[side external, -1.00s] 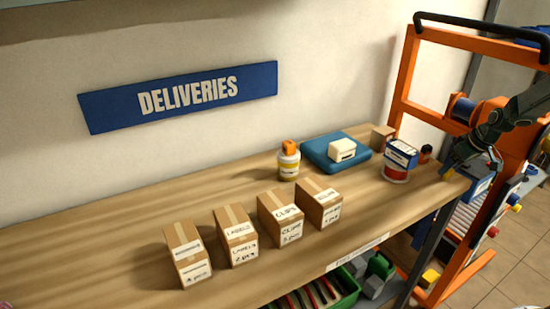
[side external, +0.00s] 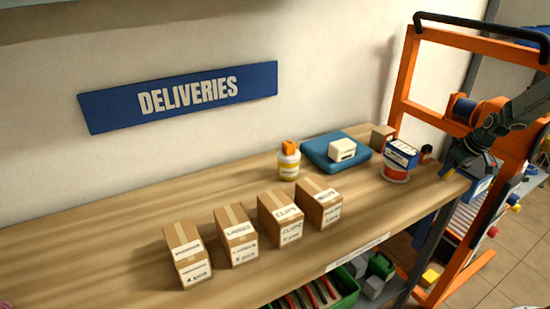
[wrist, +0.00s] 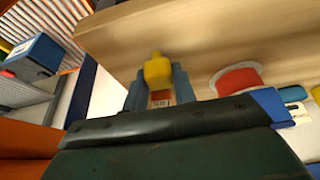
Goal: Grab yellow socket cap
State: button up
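The yellow socket cap (wrist: 157,70) shows in the wrist view at the tips of my gripper (wrist: 158,86), over the bench edge. It has a narrower top and a wider body. My two blue-grey fingers stand apart, one on each side of it. I cannot tell whether they touch it. In the side external view my gripper (side external: 458,172) is at the right end of the bench, and a small yellow patch (side external: 447,174) shows at its tip, partly hidden.
A red-and-white tub (side external: 396,173) stands close to the left of my gripper; its red top (wrist: 238,80) is in the wrist view. An orange frame (side external: 403,85) rises behind. Cardboard boxes (side external: 235,237) and a blue case (side external: 322,160) stand farther left on the bench (side external: 90,260).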

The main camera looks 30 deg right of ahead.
jog(key=shift+r, duration=0.1)
notch_tip(320, 180, up, 20)
dwell(1.0)
jog(key=shift+w, duration=0.1)
dwell(0.4)
